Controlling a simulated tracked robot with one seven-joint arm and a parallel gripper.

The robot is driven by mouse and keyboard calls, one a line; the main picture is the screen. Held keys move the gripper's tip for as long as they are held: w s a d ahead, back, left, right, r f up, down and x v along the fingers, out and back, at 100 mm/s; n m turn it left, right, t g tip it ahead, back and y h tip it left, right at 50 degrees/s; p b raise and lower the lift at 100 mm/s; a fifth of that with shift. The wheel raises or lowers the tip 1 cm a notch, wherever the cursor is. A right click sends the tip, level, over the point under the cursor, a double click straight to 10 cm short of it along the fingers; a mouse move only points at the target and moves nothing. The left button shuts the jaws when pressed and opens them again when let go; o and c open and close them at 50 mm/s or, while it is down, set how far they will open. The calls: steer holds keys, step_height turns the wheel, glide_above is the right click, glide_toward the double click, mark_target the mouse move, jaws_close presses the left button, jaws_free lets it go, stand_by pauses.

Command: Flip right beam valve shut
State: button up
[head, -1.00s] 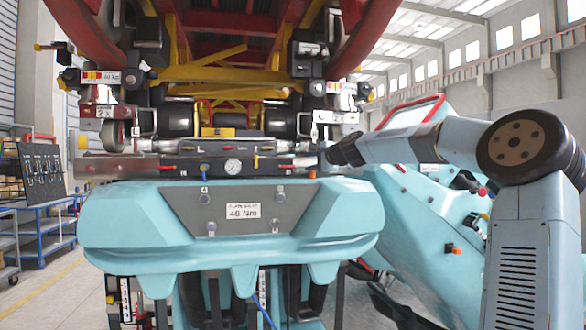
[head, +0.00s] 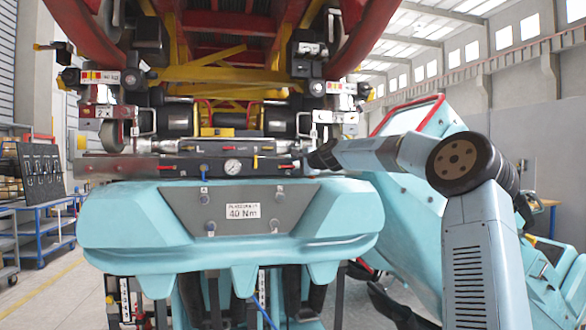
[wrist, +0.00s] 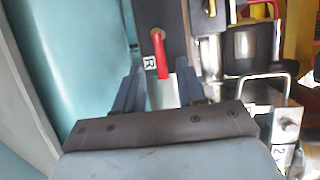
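The right beam valve shows in the wrist view as a red lever (wrist: 162,62) on a brass pivot (wrist: 157,34), beside a white label with an R. The lever lies lengthwise along the dark beam (wrist: 148,14). My gripper (wrist: 158,66) is open, one finger on each side of the lever's free end, with gaps visible; whether it stands above the lever or level with it I cannot tell. In the head view my gripper (head: 310,160) is at the right end of the beam (head: 207,168), where the red lever (head: 285,166) shows small.
A pressure gauge (head: 232,167) sits mid-beam, with another red lever (head: 169,167) to its left. The teal fairing with a 40 Nm plate (head: 243,211) lies below. In the wrist view, a metal loop bracket (wrist: 265,88) stands close right of the fingers.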

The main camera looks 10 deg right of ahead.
steer(key=shift+x, duration=1.1)
jaws_close()
steer(key=shift+f, duration=0.1)
